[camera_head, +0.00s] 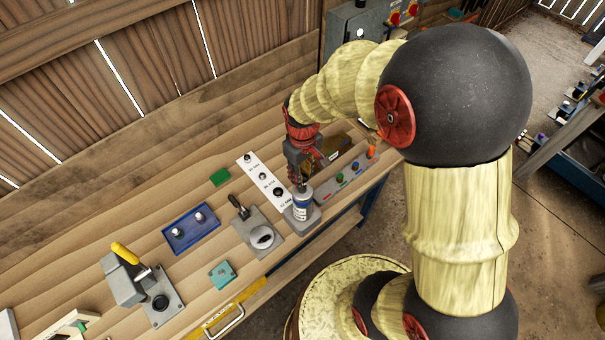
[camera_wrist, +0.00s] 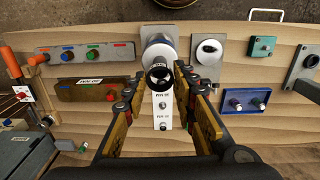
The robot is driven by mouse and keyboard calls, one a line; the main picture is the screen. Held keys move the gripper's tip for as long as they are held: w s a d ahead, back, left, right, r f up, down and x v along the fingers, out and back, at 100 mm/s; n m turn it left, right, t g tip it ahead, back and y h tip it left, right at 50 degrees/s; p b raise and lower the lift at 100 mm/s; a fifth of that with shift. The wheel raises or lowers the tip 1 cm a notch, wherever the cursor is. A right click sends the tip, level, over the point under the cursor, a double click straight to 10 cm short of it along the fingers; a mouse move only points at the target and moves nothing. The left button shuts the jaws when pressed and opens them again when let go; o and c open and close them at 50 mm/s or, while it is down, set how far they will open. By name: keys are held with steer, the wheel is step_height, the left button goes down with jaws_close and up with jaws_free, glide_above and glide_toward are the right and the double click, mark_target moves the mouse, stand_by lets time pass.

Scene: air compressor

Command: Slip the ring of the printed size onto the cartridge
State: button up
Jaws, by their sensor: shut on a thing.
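The cartridge (camera_head: 302,211) is a grey cylinder with a white and blue label, upright on a grey block. In the wrist view it shows beyond the fingertips (camera_wrist: 158,48). My gripper (camera_head: 301,184) is right above its top, pointing down. In the wrist view my gripper (camera_wrist: 160,80) is shut on a black ring (camera_wrist: 160,71) between its fingertips. The ring is in line with the cartridge's near end; I cannot tell if it is around it or just above. The white ring strip (camera_head: 257,167) has dark round pieces and printed sizes too small to read.
A grey plate with a round white-topped part (camera_head: 262,237) is left of the cartridge. A blue tray (camera_head: 191,229) with two knobs is further left. A grey bar with coloured buttons (camera_head: 345,180) is to the right. A yellow-handled press (camera_head: 140,285) is at the front left.

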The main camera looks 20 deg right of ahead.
steer(key=shift+f+b, duration=2.15)
steer(key=shift+f, duration=0.8)
steer(key=o, duration=0.9)
steer(key=shift+o, duration=0.2)
step_height(320, 180, up, 12)
stand_by(0.4)
steer(key=s+f+m+t+b, duration=0.2)
steer(key=s+f+b, duration=0.2)
steer(key=s+b, duration=0.3)
steer(key=s+f+m+t+b, duration=0.1)
steer(key=s+f+t+b, duration=0.2)
steer(key=s+b, duration=0.4)
steer(key=f+b, duration=0.1)
steer(key=b, duration=0.8)
steer(key=shift+f+m+t, duration=0.3)
steer(key=shift+m, duration=0.1)
